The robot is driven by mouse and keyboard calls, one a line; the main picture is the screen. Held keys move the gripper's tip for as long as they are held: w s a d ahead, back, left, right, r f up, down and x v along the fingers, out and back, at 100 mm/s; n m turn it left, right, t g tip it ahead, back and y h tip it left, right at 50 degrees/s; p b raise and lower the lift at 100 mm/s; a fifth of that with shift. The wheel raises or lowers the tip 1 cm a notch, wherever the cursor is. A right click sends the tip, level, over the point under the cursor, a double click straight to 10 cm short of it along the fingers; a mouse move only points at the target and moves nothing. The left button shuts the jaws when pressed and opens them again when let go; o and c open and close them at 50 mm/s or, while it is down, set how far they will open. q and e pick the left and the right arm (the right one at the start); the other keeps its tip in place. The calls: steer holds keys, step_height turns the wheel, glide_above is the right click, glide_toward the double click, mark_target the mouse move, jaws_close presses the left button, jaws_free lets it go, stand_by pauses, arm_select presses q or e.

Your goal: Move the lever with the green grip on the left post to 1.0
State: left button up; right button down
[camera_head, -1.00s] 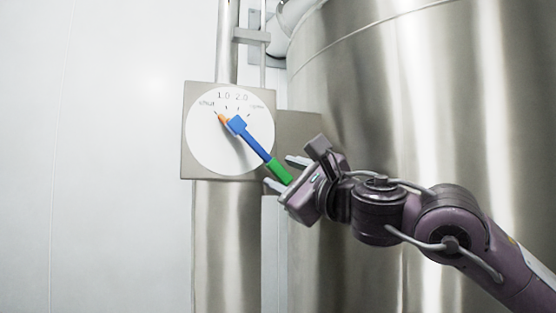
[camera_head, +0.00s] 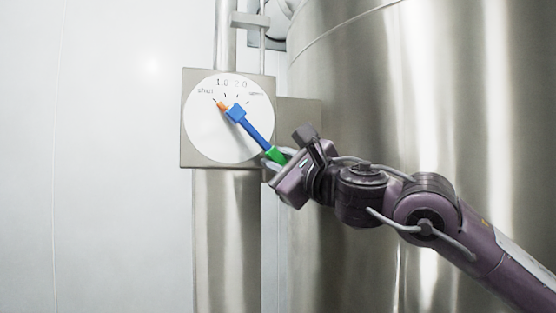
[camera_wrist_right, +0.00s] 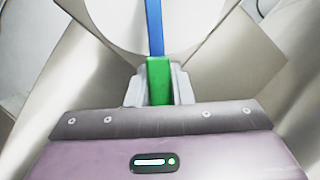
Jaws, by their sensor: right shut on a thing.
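The lever (camera_head: 256,135) is a blue bar with a green grip (camera_head: 275,155) at its lower right end and an orange pointer tip (camera_head: 222,105) at its upper left end. It turns on a white round dial (camera_head: 212,140) marked shut, 1.0, 2.0 and open. The orange tip points near the shut mark. My right gripper (camera_head: 278,160) is shut on the green grip; in the right wrist view its grey fingers stand on both sides of the grip (camera_wrist_right: 159,78). My left gripper is not in view.
The dial sits on a square metal plate (camera_head: 190,158) on a steel post (camera_head: 226,235). A large steel tank (camera_head: 440,90) stands right behind my right arm. A plain white wall (camera_head: 100,150) fills the left, with free room before it.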

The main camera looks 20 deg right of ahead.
steer(key=shift+a+f+m+b, duration=0.2)
steer(key=shift+f+m+b, duration=0.1)
steer(key=shift+b, duration=0.25)
steer(key=a+m+b, duration=0.1)
steer(key=b, duration=0.1)
steer(key=a+f+m+t+h+b, duration=0.1)
steer(key=m+b, duration=0.1)
steer(key=a+f+m+h+b, duration=0.1)
steer(key=b, duration=0.1)
steer(key=shift+s+m, duration=0.1)
steer(key=shift+m, duration=0.2)
steer(key=shift+a+f+m+t+h+b, duration=0.1)
steer(key=shift+a+m+t+h+b, duration=0.15)
steer(key=shift+a+m+h+b, duration=0.35)
steer(key=shift+a+m+t+h+b, duration=0.15)
steer(key=shift+m+t+b, duration=0.2)
steer(key=shift+m, duration=0.55)
steer(key=c, duration=1.3)
jaws_free()
